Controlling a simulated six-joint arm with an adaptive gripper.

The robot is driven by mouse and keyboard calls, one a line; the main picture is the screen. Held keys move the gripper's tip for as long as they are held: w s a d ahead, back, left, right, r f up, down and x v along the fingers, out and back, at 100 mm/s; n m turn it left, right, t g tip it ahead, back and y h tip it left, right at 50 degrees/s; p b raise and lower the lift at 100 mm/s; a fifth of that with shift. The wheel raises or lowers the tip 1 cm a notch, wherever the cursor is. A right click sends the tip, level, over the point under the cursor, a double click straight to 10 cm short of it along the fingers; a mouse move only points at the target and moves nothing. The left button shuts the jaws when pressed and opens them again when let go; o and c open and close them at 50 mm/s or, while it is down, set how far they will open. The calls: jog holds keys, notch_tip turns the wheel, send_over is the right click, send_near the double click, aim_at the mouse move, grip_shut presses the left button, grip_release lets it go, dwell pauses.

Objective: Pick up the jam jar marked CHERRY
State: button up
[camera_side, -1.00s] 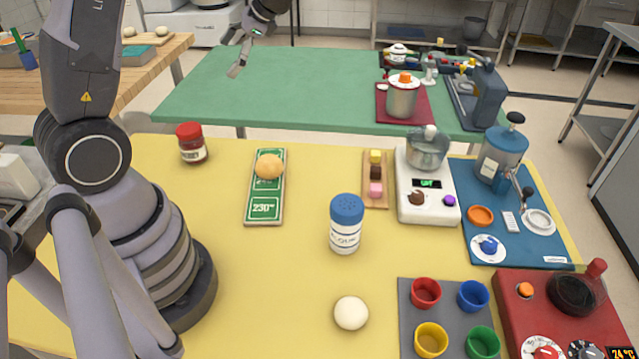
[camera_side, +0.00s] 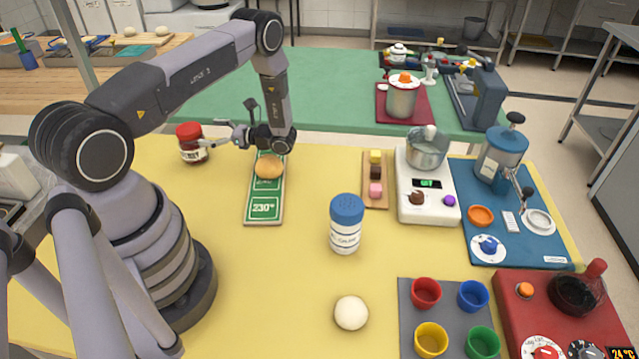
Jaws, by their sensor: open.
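The jam jar (camera_side: 191,150) has a red lid, dark red contents and a pale label. It stands upright on the yellow table at the back left, and the label's lettering is too small to read fully. My gripper (camera_side: 212,134) is open and lies level, its fingers pointing left at the jar from its right side. One fingertip is at the jar's right edge; I cannot tell if it touches or lies in front of or behind the glass. Nothing is held.
A green board (camera_side: 263,209) with a round bun (camera_side: 269,166) on it lies below my wrist. A blue-lidded shaker (camera_side: 346,225) and a white dough ball (camera_side: 351,313) stand farther right. The yellow table (camera_side: 230,270) is bare in the front left middle.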

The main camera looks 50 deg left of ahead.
aim_at(178, 128)
jog(key=x, duration=0.8)
jog(key=shift+s+a+r, duration=0.1)
jog(key=shift+s, duration=0.1)
jog(key=c, duration=1.1)
jog(key=shift+r, duration=0.1)
